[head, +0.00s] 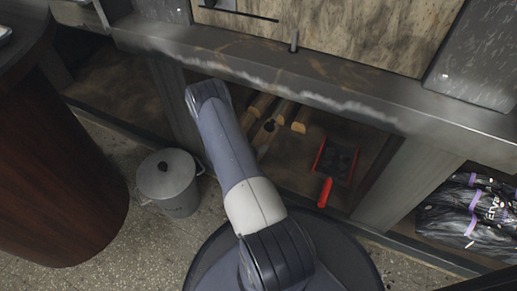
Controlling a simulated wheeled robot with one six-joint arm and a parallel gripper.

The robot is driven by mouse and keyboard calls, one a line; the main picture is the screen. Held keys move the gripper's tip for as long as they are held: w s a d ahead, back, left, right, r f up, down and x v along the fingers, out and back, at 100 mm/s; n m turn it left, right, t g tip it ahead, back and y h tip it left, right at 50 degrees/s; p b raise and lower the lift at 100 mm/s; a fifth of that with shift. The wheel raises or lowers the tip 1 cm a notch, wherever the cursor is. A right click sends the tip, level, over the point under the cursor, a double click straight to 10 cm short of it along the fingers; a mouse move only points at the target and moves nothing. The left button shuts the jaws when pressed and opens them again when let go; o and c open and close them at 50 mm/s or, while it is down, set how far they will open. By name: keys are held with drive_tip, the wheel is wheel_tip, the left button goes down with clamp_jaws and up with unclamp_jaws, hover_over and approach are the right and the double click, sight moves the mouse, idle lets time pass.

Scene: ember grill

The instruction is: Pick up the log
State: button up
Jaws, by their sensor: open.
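Several light-brown split logs lie side by side in the open shelf under the counter, in the head view; one log (301,120) is at the right of the group, with its pale cut end towards me. Another log (282,112) lies just left of it. My arm crosses in front of the shelf's left part and hides some of it. My gripper is not visible; it is hidden behind the arm or out of the picture. I cannot tell how far it is from the logs.
A red shovel (326,191) with dark lumps lies right of the logs. A grey lidded bin (168,182) stands on the floor at left. The counter edge (250,72) overhangs the shelf. Black bags (465,215) fill the right bay. A round wooden cabinet (60,180) is far left.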

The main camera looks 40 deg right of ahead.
drive_tip(key=shift+w+d+f, duration=0.1)
drive_tip(key=shift+d+f, duration=0.25)
drive_tip(key=shift+d, duration=0.2)
drive_tip(key=shift+c, duration=0.6)
drive_tip(key=shift+r, duration=0.15)
drive_tip(key=c, duration=1.5)
